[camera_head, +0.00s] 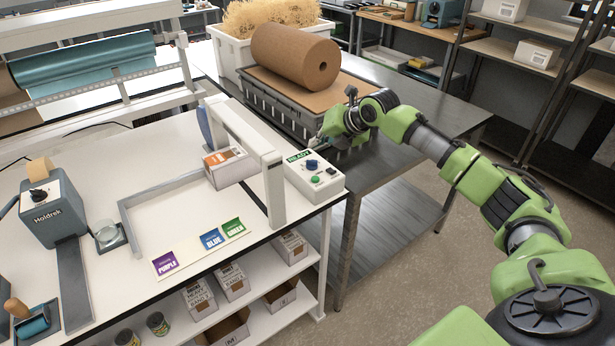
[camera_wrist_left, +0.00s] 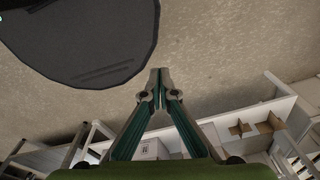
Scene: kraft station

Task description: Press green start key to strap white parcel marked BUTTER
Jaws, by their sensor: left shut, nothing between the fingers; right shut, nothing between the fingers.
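The control box (camera_head: 322,187) at the corner of the white bench shows a READY display, a blue knob (camera_head: 312,164) and the green start key (camera_head: 315,180). A white parcel (camera_head: 228,168) with an orange-brown top lies by the white strapping arch (camera_head: 272,165); its marking is too small to read. My right gripper (camera_head: 318,142) is shut and empty, just behind the control box and above it, apart from the green key. My left gripper (camera_wrist_left: 160,73) shows only in the left wrist view, shut and empty over bare floor.
A brown paper roll (camera_head: 295,58) lies on a grey crate on the metal table behind the box. Purple, blue and green cards (camera_head: 200,247) lie at the bench's front edge. A tape dispenser (camera_head: 50,205) stands left. Boxes fill the shelf below.

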